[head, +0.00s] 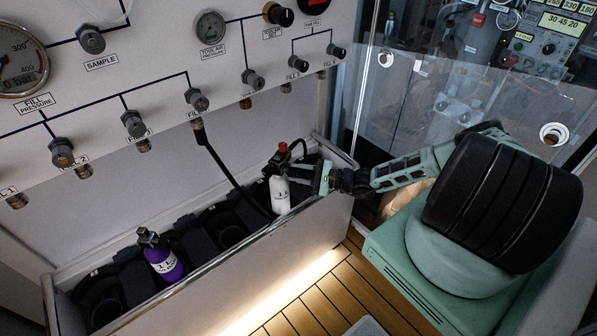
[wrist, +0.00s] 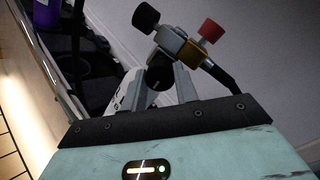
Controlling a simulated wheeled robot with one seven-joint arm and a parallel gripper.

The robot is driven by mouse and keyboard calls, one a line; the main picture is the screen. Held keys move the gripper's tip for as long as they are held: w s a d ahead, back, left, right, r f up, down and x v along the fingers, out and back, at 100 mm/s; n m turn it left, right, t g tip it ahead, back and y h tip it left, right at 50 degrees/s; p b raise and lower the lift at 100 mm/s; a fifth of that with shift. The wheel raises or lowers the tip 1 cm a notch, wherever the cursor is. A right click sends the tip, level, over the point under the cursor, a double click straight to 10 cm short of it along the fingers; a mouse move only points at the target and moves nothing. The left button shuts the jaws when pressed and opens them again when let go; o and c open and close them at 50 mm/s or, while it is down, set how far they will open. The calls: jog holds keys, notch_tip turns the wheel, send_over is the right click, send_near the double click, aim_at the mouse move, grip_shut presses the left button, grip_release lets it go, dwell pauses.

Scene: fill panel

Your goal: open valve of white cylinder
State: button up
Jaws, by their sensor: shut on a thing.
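The white cylinder (head: 279,197) stands in the trough below the panel, at its right part. Its valve (head: 280,160) is on top, with a red knob (head: 283,147) showing. In the wrist view the valve body (wrist: 172,42) has a black knob (wrist: 146,19) at upper left, a red knob (wrist: 211,30) at right and a brass-coloured fitting between. The white cylinder (wrist: 126,98) is partly behind my left finger. In the head view my gripper (head: 292,170) reaches the valve from the right.
A purple cylinder (head: 165,264) stands farther left in the trough. A black hose (head: 222,168) hangs from a panel fitting into the trough; a dark hose (wrist: 228,80) also leaves the valve fitting. A clear pane (head: 450,110) stands behind.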

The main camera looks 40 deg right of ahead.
jog(key=shift+n, duration=0.5)
jog(key=o, duration=1)
jog(key=shift+c, duration=0.2)
jog(key=b+v, duration=0.3)
jog(key=v, duration=1.4)
jog(key=shift+s+d, duration=0.15)
jog(key=shift+d, duration=0.1)
jog(key=shift+a+r, duration=0.1)
jog(key=shift+r, duration=0.1)
